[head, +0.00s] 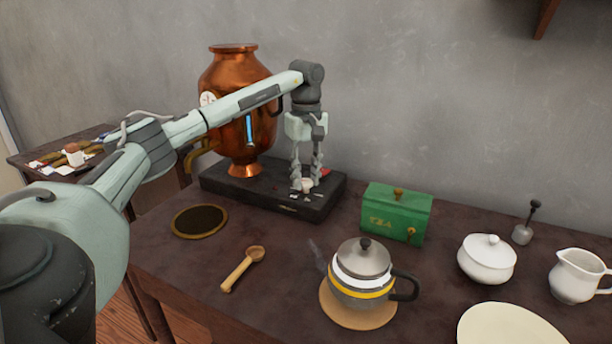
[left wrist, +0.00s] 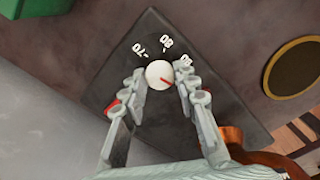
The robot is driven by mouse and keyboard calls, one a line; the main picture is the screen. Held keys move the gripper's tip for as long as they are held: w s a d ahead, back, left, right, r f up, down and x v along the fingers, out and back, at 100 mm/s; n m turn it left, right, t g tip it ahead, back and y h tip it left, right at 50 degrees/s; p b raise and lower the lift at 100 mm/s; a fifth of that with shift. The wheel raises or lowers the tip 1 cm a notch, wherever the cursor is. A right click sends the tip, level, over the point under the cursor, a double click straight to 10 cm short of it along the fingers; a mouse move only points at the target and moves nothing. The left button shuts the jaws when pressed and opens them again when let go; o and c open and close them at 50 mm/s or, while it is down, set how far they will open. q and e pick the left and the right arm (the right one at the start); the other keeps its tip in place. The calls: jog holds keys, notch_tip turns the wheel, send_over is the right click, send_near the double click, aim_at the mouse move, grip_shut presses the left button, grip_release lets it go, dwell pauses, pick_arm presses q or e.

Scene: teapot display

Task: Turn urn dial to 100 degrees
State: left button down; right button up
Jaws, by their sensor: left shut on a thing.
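The copper urn (head: 238,100) stands on a dark base (head: 325,195) at the back of the table. The white round dial (head: 304,185) is on top of the base, to the right of the urn. In the left wrist view the dial (left wrist: 159,74) has a red pointer line aimed to the lower right. The labels 70 and 80 show beyond it, and a further label is partly hidden by a finger. My left gripper (head: 305,182) points down and is shut on the dial, one finger on each side (left wrist: 160,80). My right gripper is not in view.
A green tea box (head: 397,214) stands right of the base. A teapot (head: 362,268), a wooden scoop (head: 243,269) and a round dark mat (head: 200,221) are nearer. A white sugar bowl (head: 487,260), creamer (head: 578,276) and plate (head: 510,328) are at the right.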

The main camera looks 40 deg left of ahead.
aim_at(306, 181)
pick_arm(q)
jog(key=shift+m, duration=1)
jog(key=c, duration=1.2)
grip_release()
jog(key=shift+o, duration=0.2)
notch_tip(306, 181, up, 12)
jog(key=shift+f, duration=0.1)
